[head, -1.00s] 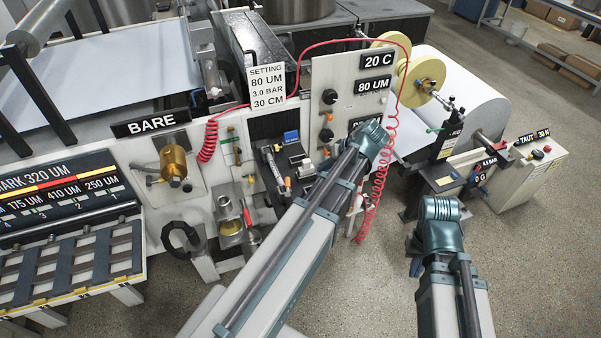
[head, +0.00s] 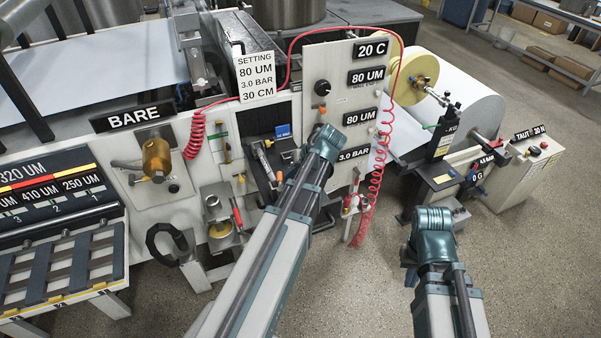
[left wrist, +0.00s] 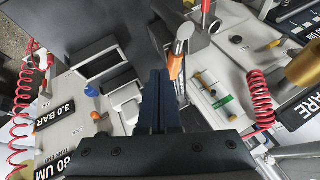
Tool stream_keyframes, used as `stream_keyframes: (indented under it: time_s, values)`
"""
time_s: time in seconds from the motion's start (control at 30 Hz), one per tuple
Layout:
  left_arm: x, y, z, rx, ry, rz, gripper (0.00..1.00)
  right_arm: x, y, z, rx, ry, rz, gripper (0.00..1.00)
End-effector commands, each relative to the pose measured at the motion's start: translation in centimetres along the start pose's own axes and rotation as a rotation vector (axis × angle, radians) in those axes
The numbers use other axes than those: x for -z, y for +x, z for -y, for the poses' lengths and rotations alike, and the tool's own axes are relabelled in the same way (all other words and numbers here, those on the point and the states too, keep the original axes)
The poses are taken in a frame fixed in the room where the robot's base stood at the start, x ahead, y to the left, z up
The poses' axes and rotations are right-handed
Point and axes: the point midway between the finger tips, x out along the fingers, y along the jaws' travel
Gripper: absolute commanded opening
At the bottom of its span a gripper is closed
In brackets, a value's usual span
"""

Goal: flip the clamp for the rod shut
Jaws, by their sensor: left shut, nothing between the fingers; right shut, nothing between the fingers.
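A metal lever with an orange grip, apparently the rod clamp (head: 265,161), stands in a dark recess of the machine front. In the left wrist view the lever (left wrist: 179,66) rises just beyond my left gripper (left wrist: 161,76). The gripper's dark fingers are shut and empty, close to the orange grip; I cannot tell if they touch it. In the head view my left wrist hides those fingers and part of the recess. I cannot make out the rod clearly. My right gripper (head: 410,272) is mostly hidden below its wrist, away from the clamp at the right.
A labelled panel (head: 318,62) with a dial stands right of the recess. A red coiled hose (head: 372,195) hangs beside it. Open floor lies around my right arm.

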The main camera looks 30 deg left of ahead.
Motion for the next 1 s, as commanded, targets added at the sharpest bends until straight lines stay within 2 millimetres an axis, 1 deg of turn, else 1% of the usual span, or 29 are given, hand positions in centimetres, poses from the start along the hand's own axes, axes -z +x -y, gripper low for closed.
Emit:
stream_keyframes:
  time_s: [0.1, 0.43, 0.57, 0.73, 0.8, 1.0]
  values:
    - [-0.1, 0.3, 0.4, 0.000, 0.000, 0.000, 0.00, 0.0, 0.1, 0.0, 0.000, 0.000, 0.000, 0.00]
    - [0.0, 0.3, 0.4, 0.001, -0.001, 0.001, 0.00, 0.0, 0.1, 0.0, 0.000, 0.000, 0.000, 0.00]
    - [0.5, 0.6, 0.5, 0.034, -0.071, 0.035, 0.00, 0.0, 0.1, 0.0, 0.000, 0.000, 0.000, 0.00]
    - [0.8, 1.1, 1.3, 0.088, -0.185, 0.088, 0.00, 0.0, 0.1, 0.0, 0.000, 0.000, 0.000, 0.00]
    - [0.8, 1.3, 1.8, 0.089, -0.188, 0.089, 0.00, 0.0, 0.1, 0.0, 0.000, 0.000, 0.000, 0.00]
    - [0.8, 1.3, 1.8, 0.087, -0.185, 0.088, 0.00, 0.0, 0.1, 0.0, 0.000, 0.000, 0.000, 0.00]
